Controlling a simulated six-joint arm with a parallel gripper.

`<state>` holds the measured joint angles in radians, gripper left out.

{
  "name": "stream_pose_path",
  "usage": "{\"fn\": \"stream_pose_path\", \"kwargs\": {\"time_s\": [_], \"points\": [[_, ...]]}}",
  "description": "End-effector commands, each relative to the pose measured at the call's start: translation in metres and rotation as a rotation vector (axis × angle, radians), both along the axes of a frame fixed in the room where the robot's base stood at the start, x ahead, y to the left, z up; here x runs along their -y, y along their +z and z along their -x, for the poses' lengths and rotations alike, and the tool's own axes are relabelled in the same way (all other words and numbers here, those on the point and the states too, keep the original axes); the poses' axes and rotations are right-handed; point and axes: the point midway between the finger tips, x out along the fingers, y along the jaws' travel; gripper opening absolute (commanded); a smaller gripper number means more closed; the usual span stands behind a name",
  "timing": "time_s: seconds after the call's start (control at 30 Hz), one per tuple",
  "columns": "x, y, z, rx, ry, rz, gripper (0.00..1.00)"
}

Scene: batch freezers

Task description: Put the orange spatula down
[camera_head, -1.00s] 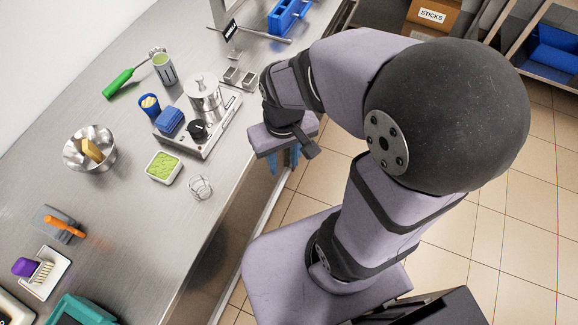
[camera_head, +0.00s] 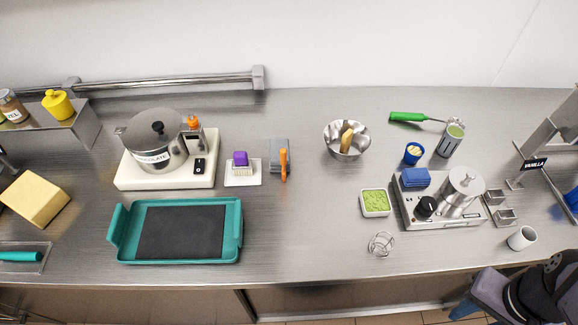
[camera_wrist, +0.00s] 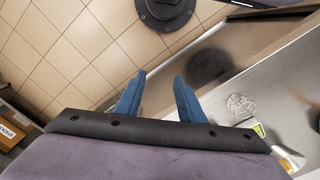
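The orange spatula (camera_head: 283,165) lies on a small grey rest (camera_head: 278,146) near the middle of the steel counter in the head view, its handle pointing toward the front. My gripper (camera_wrist: 159,76) is open and empty in the wrist view, its two blue fingers apart with floor tiles behind them. In the head view, the gripper (camera_head: 462,308) is only partly in frame at the bottom right, past the counter's front edge and far from the spatula.
A teal tray (camera_head: 236,225) is in front-left, a steel bowl (camera_head: 337,132) to the right. Counter (camera_head: 310,225) is clear in front of the spatula. A burner unit (camera_head: 412,215) stands farther right.

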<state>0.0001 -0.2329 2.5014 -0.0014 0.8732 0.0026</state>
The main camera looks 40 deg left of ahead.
Motion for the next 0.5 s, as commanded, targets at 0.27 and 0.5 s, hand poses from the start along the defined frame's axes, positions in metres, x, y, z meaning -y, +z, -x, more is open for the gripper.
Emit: {"fn": "stream_pose_path", "kwargs": {"time_s": [0.27, 0.5], "points": [[-0.010, 0.033, -0.011, 0.028, 0.027, -0.014, 0.36], [-0.057, 0.023, -0.058, 0.161, 0.124, -0.075, 0.36]]}}
